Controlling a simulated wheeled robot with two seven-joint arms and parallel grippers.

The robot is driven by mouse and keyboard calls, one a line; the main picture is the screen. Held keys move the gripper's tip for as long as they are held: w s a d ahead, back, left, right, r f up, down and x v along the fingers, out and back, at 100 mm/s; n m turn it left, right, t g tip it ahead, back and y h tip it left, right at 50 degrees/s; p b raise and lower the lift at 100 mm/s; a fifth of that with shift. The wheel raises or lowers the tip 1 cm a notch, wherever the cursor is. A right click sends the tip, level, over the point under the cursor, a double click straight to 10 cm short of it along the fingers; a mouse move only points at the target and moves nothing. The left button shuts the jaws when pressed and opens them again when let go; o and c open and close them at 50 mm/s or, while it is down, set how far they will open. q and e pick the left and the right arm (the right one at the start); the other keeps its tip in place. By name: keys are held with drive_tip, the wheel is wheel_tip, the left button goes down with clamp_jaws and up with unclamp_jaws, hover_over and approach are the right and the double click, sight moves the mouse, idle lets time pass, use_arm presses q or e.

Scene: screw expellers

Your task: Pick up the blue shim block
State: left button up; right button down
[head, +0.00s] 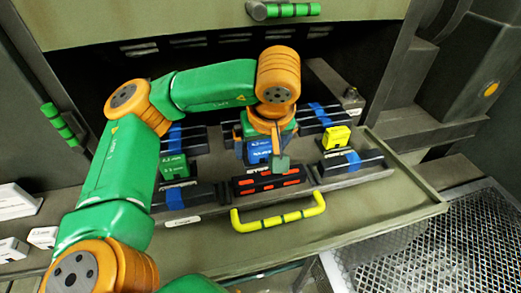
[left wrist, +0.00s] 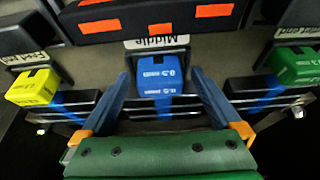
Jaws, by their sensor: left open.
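The blue shim block (head: 257,153) sits in the middle of the drawer, behind the black box with orange marks, partly covered by my left gripper (head: 265,148). In the left wrist view the blue shim block (left wrist: 158,69) shows white print and lies just beyond and between the fingertips. My left gripper (left wrist: 163,80) is open, with one blue finger on each side of the block and a gap to each. Nothing is held. A green block (head: 173,168) stands to the left and a yellow block (head: 336,136) to the right. My right gripper is not in view.
The black box with orange marks (head: 268,181) stands in front of the blue block. Black bars with blue bands (head: 183,196) flank the blocks. A yellow handle (head: 279,219) runs along the drawer front. White label blocks (head: 42,237) lie at the far left.

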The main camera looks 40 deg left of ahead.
use_arm(q)
drive_tip(key=shift+s+d+r, duration=0.1)
drive_tip(key=shift+s+d, duration=0.05)
drive_tip(key=c, duration=1.5)
